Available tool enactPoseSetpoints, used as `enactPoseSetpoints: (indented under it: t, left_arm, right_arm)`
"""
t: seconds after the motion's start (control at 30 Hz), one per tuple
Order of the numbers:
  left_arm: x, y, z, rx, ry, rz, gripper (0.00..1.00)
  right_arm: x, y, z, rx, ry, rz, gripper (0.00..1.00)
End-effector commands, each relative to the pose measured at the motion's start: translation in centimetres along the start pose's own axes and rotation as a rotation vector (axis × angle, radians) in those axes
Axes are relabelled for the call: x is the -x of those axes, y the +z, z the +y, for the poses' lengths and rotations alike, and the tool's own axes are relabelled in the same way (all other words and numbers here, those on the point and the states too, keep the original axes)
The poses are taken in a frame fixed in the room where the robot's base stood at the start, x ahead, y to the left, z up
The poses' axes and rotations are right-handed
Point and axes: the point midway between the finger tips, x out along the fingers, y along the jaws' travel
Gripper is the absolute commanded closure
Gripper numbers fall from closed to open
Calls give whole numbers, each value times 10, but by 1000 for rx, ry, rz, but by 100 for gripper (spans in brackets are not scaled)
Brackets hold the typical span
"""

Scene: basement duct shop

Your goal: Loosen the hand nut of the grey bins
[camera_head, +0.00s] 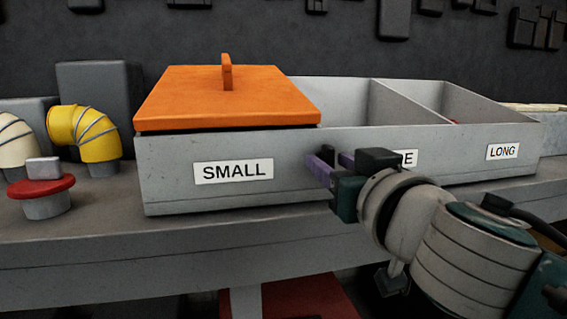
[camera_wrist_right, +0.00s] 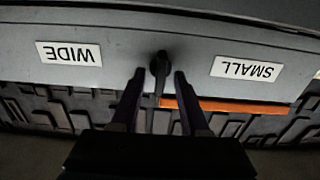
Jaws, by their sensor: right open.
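The grey bins (camera_head: 300,168) stand on the bench as one long box with compartments, and front labels read SMALL and LONG; the middle label is partly covered by my gripper. An orange lid (camera_head: 225,95) with an upright handle covers the SMALL compartment. In the right wrist view, which is upside down, a small dark hand nut (camera_wrist_right: 160,63) with a long lever sits on the bins' front (camera_wrist_right: 125,30), between the WIDE and SMALL labels. My right gripper (camera_head: 330,163) is open at that front, its fingertips either side of the nut. Whether they touch it, I cannot tell. My left gripper is not in view.
At the left of the bench stand a yellow elbow duct (camera_head: 84,130), a cream elbow (camera_head: 14,140) and a round red-topped piece (camera_head: 42,190) with a pale block on it. The bench's front strip (camera_head: 100,235) is clear. The dark wall behind carries hanging blocks.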

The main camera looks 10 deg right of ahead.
Motion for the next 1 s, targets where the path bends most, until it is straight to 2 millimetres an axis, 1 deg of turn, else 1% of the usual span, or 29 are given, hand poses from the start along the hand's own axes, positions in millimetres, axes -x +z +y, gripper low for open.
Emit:
enactPoseSetpoints:
  t: [0.17, 0.2, 0.5, 0.6, 1.0]
  left_arm:
    - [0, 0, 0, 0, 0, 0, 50]
    - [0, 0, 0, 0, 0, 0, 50]
    - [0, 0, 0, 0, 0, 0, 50]
    - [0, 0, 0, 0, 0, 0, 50]
    - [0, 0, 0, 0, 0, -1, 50]
  right_arm:
    - [0, 0, 0, -1, 0, 0, 55]
    - [0, 0, 0, -1, 0, 0, 57]
    - [0, 0, 0, 0, 0, 0, 91]
    - [0, 0, 0, 0, 0, 0, 100]
    - [0, 0, 0, 0, 0, 0, 100]
